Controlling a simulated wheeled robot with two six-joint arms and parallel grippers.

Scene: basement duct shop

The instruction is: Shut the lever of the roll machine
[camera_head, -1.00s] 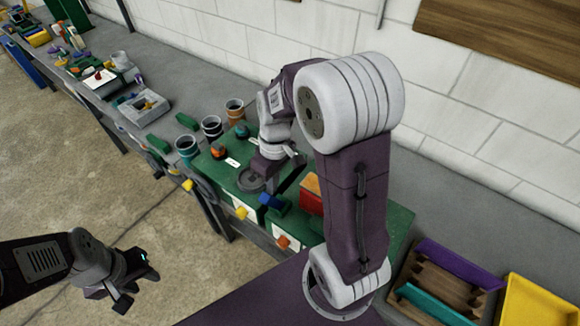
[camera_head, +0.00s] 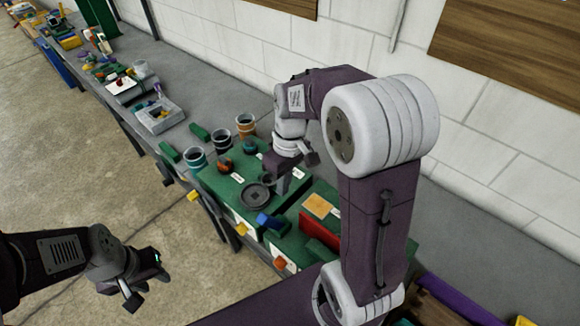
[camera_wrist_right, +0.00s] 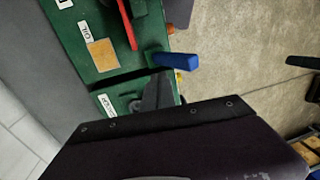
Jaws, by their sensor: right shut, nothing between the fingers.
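Green machine housings with white labels stand on the bench, and a green top (camera_head: 228,183) carries a dark round disc (camera_head: 255,196). A blue lever-like handle (camera_head: 270,222) sticks out at the front, to the right of the disc; it also shows in the right wrist view (camera_wrist_right: 175,61). I cannot tell which part is the roll machine's lever. My right gripper (camera_head: 283,184) is shut and empty, pointing down just right of the disc, behind the blue handle. My left gripper (camera_head: 148,282) hangs over the floor, away from the bench; its jaw opening is unclear.
A red plate (camera_head: 318,236) and an orange square (camera_head: 319,206) are on the housing to the right. Yellow and orange knobs jut from the front. The floor at left is clear.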

